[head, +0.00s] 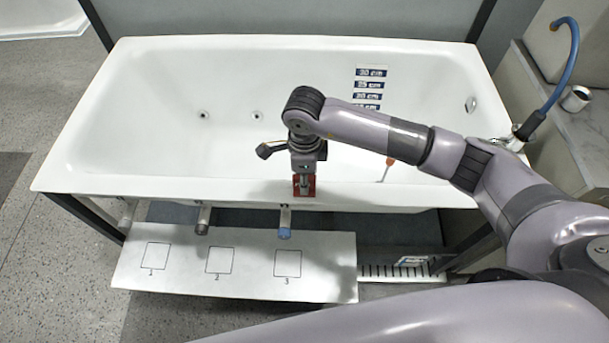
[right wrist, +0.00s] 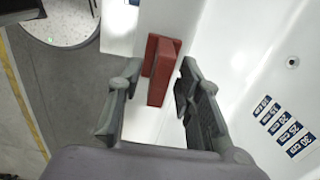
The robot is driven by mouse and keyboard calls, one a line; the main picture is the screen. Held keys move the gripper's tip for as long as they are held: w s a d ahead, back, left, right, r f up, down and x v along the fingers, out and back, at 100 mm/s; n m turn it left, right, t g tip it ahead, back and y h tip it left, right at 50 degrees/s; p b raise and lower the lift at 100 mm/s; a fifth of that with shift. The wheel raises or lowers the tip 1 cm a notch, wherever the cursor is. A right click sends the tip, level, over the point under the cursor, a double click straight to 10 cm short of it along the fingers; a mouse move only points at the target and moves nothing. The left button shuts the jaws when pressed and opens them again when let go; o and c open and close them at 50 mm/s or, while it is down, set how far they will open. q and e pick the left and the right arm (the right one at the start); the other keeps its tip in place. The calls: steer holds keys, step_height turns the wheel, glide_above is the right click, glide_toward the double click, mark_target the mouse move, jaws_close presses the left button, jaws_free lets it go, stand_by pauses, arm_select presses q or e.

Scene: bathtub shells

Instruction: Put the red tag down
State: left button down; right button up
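The red tag (head: 304,188) is at the tub's front rim, right below my right gripper (head: 305,176), which partly covers it in the head view. In the right wrist view the red tag (right wrist: 160,70) shows between and beyond the two fingers of my right gripper (right wrist: 161,72). The fingers stand apart, with a gap visible on the left side of the tag. Whether the right finger touches it is hard to tell. My left gripper is in neither view.
The white bathtub (head: 250,120) fills the middle. Below its front rim, a white board (head: 185,275) carries squares numbered 1, 2 and 3. A slotted rack (head: 395,270) is right of it. A small orange-red object (head: 389,163) is at the tub's front side. Blue scale labels (head: 369,85) mark the back wall.

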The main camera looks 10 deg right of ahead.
steer(key=shift+r, duration=0.15)
step_height(320, 180, up, 12)
steer(key=b, duration=0.1)
stand_by(0.4)
stand_by(0.4)
